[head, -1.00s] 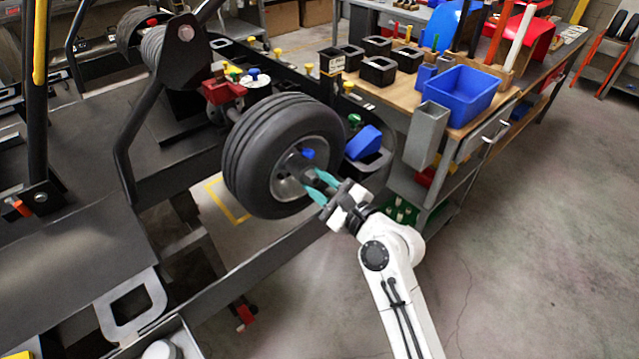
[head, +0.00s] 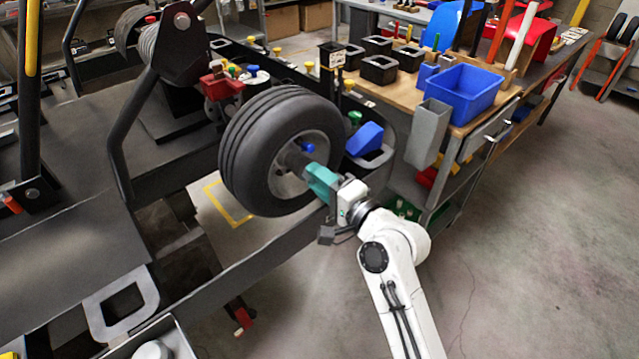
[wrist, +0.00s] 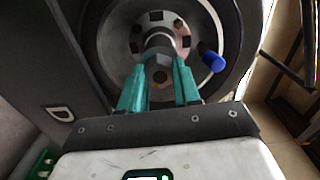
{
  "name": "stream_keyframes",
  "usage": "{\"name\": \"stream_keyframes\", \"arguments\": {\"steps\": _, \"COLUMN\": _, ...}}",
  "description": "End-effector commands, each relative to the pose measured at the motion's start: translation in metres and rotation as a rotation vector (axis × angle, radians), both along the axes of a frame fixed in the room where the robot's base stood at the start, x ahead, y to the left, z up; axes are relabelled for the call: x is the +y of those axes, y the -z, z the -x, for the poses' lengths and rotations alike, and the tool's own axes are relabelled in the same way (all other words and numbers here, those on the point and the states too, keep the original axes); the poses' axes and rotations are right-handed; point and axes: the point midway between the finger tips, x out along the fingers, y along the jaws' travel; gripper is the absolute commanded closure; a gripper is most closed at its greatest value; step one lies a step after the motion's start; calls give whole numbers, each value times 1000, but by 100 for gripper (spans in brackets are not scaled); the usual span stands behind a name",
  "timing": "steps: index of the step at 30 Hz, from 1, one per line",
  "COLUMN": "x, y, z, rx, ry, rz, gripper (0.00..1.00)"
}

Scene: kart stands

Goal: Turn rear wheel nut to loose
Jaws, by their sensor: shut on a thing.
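The rear wheel (head: 262,150) is a black tyre on a grey rim, mounted on the kart's side. The wheel nut (wrist: 160,68) is a grey metal hex nut at the hub centre, seen in the wrist view. My gripper (head: 318,178) is at the hub with its teal fingers. In the wrist view my gripper (wrist: 161,85) has one finger on each side of the nut, shut on it. In the head view the fingers hide most of the nut. A blue-tipped piece (wrist: 213,61) stands out from the rim beside the nut; it also shows in the head view (head: 308,148).
A wooden-topped workbench (head: 405,90) with a blue bin (head: 463,95) and black boxes stands behind and right of the wheel. A grey holder (head: 428,133) hangs on its near side. Concrete floor at the right is clear.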

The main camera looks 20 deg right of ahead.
Motion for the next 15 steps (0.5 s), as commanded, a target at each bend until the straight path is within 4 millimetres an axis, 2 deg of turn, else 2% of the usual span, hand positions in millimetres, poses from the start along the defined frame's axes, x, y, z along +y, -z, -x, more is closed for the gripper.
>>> {"name": "stream_keyframes", "arguments": {"steps": 15, "x": 0, "y": 6, "z": 0, "rx": -147, "ry": -2, "rz": 466, "gripper": 99}}
